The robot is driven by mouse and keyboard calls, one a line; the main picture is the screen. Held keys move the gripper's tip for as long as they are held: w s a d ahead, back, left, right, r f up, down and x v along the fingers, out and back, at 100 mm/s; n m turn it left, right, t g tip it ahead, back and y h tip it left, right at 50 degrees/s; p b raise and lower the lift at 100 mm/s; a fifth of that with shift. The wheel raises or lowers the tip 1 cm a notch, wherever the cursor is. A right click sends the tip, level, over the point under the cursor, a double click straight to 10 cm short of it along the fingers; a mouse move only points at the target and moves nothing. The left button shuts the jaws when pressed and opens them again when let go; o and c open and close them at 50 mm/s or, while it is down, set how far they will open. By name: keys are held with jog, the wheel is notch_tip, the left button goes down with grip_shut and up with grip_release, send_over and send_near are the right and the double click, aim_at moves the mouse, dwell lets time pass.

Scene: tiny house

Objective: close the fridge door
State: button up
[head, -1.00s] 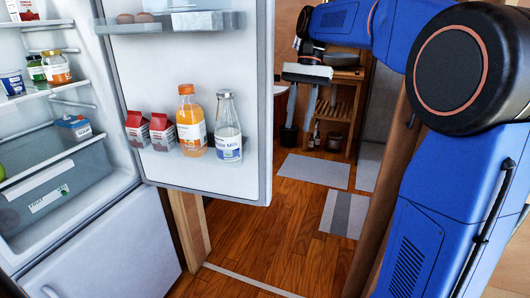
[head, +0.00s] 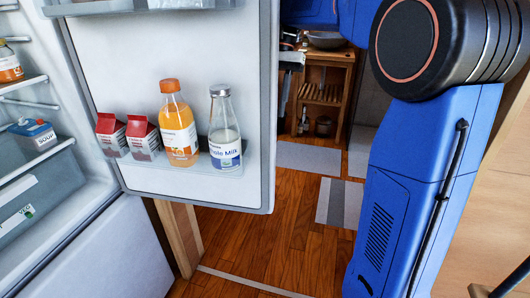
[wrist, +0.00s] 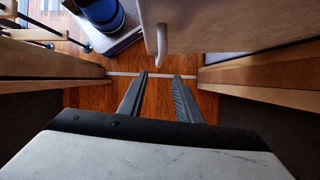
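The fridge door (head: 110,60) stands wide open in the head view, with its inner side and shelves facing me. The fridge (head: 85,255) is at the left. In the wrist view the door's outer face (wrist: 225,22) fills the top right, and its handle (wrist: 161,42) hangs just beyond my fingertips. My gripper (wrist: 160,75) is open, with nothing between its fingers, and shows no clear contact with the door. In the head view my gripper (head: 291,60) is small and partly hidden behind the door's right edge.
The door shelf holds red cartons (head: 143,139), an orange juice bottle (head: 178,125) and a milk bottle (head: 224,130). A wooden shelf unit (head: 320,85) stands behind. Wooden floor (head: 290,215) with grey mats (head: 340,203) is clear. In the wrist view, wooden edges flank both sides.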

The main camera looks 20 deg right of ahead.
jog(key=x, duration=1.4)
jog(key=shift+f, duration=0.2)
jog(key=shift+a, duration=0.15)
grip_shut()
